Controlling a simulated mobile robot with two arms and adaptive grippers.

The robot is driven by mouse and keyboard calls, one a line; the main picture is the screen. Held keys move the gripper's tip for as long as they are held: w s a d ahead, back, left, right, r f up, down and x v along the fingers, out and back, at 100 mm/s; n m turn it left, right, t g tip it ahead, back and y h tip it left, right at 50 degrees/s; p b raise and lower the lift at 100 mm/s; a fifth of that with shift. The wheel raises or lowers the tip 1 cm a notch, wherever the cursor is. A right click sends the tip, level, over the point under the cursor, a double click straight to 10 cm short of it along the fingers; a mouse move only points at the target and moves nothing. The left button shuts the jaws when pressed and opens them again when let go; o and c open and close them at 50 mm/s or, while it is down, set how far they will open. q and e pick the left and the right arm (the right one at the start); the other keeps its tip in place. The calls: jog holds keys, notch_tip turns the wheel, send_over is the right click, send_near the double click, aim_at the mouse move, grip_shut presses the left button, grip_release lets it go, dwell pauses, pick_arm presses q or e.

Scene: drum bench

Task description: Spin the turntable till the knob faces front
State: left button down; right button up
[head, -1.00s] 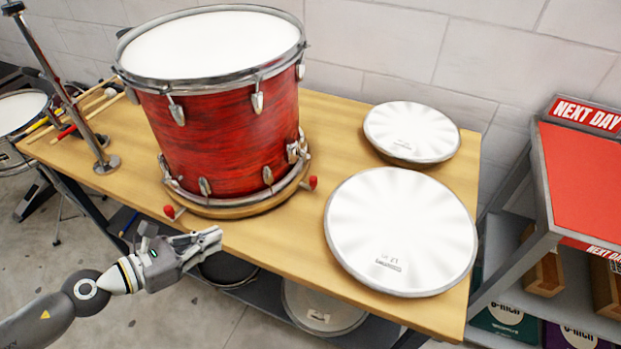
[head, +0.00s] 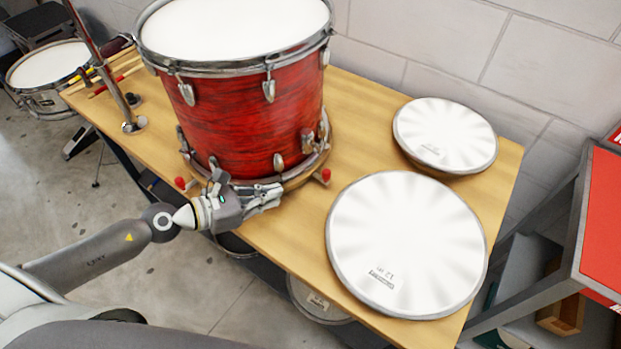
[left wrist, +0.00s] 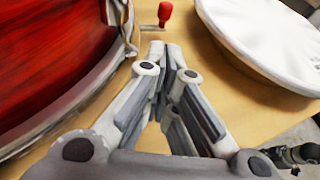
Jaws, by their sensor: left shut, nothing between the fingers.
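The red drum (head: 245,115) stands upright on a low round wooden turntable (head: 301,176) at the bench's front edge. Red-tipped pegs stick out of the turntable: a left one (head: 180,183) and a right one (head: 325,175). The right-hand peg also shows ahead of my fingers in the left wrist view (left wrist: 165,13). A chrome knob fitting (head: 309,141) sits low on the drum's right side, facing right. My left gripper (head: 277,191) is shut and empty, beside the turntable's front rim between the two pegs. Contact with the rim cannot be told. My right gripper is out of view.
Two white round drumheads, a larger one (head: 407,245) and a smaller one (head: 446,135), lie on the bench's right. A metal stand (head: 130,122) and drumsticks (head: 118,83) are at the left. A red-topped rack (head: 603,220) stands beyond the bench's right end.

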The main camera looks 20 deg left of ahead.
aim_at(324, 180)
pick_arm(q)
jog(key=p+x, duration=0.1)
jog(key=x, duration=0.2)
jog(key=p+x, duration=0.1)
jog(key=x, duration=0.3)
jog(key=r+p+x, duration=0.1)
jog(key=x, duration=0.2)
jog(key=shift+w+d, duration=0.3)
jog(key=shift+d, duration=0.05)
